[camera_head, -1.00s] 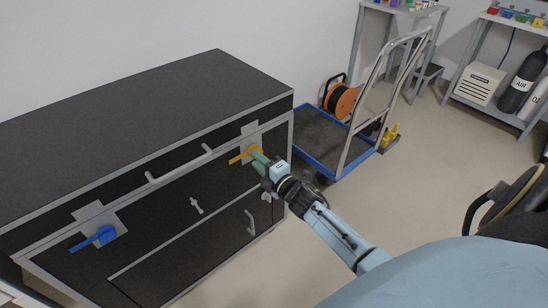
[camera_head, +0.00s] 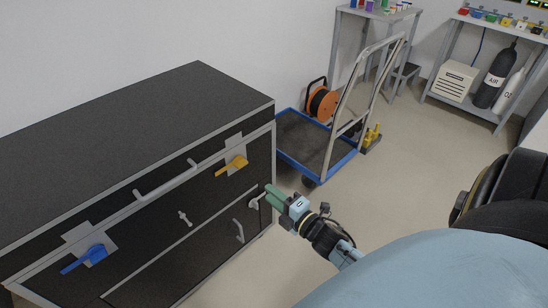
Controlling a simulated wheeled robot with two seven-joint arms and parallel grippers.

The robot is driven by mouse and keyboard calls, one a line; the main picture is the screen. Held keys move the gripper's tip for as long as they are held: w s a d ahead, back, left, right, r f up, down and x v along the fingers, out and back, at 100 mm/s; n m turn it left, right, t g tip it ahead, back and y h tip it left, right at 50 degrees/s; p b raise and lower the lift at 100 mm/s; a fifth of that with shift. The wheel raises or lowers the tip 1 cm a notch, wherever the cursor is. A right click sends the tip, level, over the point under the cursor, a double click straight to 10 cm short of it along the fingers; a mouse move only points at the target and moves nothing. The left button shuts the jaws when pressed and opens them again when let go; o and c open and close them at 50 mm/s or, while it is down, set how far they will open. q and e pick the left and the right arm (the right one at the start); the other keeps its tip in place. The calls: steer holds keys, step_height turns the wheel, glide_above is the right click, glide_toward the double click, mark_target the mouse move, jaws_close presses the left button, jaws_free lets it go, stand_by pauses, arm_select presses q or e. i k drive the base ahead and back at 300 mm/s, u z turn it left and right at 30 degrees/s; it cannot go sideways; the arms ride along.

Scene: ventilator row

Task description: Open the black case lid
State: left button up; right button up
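The black case (camera_head: 130,135) with grey edges stands at the left, and its flat lid is down. On its front are a yellow latch (camera_head: 236,164) at the right and a blue latch (camera_head: 93,254) at the left, each on a grey plate. A long grey bar handle (camera_head: 166,180) lies between them. My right gripper (camera_head: 269,195) has green fingers, close together, beside the case's right front corner, below and right of the yellow latch and apart from it. I see nothing held, but the gap between the fingers is unclear. My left gripper is out of view.
Smaller grey fittings (camera_head: 185,218) and a lower handle (camera_head: 239,231) stick out from the case front. A blue-edged trolley (camera_head: 309,140) with an orange cable reel (camera_head: 322,104) stands behind my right gripper. The floor (camera_head: 400,190) to the right is clear.

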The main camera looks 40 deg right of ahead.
mark_target(65, 176)
steer(key=k, duration=1)
